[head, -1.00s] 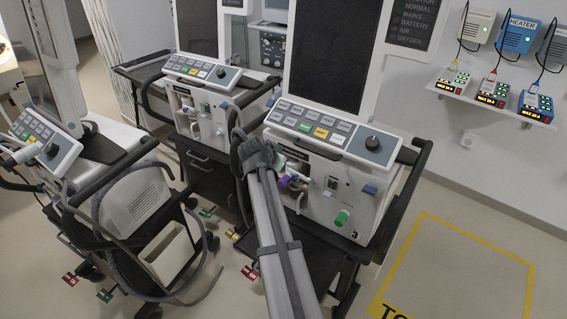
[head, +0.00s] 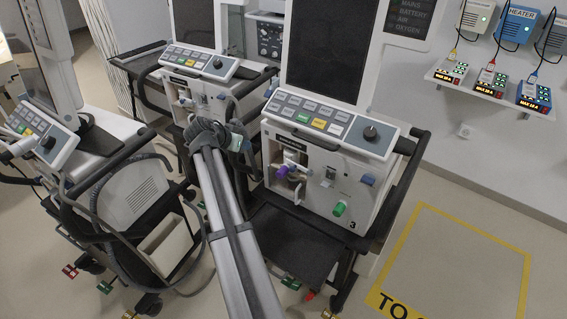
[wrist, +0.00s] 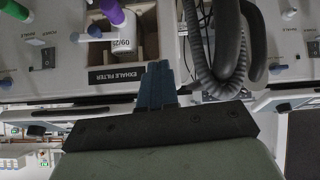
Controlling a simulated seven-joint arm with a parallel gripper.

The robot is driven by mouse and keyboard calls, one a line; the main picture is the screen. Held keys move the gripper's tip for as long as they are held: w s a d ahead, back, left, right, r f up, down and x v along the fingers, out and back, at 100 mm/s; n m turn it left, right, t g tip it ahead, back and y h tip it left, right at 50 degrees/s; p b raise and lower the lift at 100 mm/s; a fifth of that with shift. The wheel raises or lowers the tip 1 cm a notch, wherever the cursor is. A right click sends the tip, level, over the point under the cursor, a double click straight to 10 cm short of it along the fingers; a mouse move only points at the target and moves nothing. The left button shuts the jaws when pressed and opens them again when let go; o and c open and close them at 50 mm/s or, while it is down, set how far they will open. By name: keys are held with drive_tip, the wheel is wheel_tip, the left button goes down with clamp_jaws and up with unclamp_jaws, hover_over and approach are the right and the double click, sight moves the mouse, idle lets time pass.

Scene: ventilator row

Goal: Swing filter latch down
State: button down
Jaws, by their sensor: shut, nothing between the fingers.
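The exhale filter bay (wrist: 151,38) is an open recess on the front of a ventilator, shown upside down in the wrist view, with an "EXHALE FILTER" label. A white filter (wrist: 122,38) with a purple cap (wrist: 113,12) sits in it. A blue-tipped piece (wrist: 77,37) projects beside the filter; I cannot tell if it is the latch. In the head view, a purple cap (head: 282,171) shows on the ventilator marked 3. My gripper (wrist: 158,72) is shut and empty, its fingertips near the label's edge. In the head view my arm's dark wrist partly hides it.
A grey corrugated hose (wrist: 215,60) hangs close beside my fingers. A green knob (head: 340,208) sticks out low on ventilator 3. A second ventilator (head: 200,95) stands behind to the left. Yellow-marked floor (head: 455,265) at the right is clear.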

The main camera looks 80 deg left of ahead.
drive_tip(key=w+d+r+n+t+h, duration=0.1)
drive_tip(key=w+d+t+h, duration=0.1)
drive_tip(key=w+t+h, duration=0.15)
approach(292, 165)
drive_tip(key=w+a, duration=0.2)
drive_tip(key=w, duration=0.1)
drive_tip(key=shift+a+f, duration=0.1)
drive_tip(key=shift+a, duration=0.3)
drive_tip(key=shift+w+d+f, duration=0.15)
drive_tip(key=shift+d+f, duration=0.1)
drive_tip(key=shift+f, duration=0.2)
drive_tip(key=shift+w+d+f, duration=0.2)
drive_tip(key=shift+d+f, duration=0.05)
drive_tip(key=shift+f, duration=0.25)
drive_tip(key=shift+w+d+f, duration=0.1)
drive_tip(key=shift+w+f, duration=0.05)
drive_tip(key=shift+f, duration=0.2)
drive_tip(key=shift+w+d+f, duration=0.1)
drive_tip(key=shift+w+f, duration=0.05)
drive_tip(key=shift+f, duration=0.25)
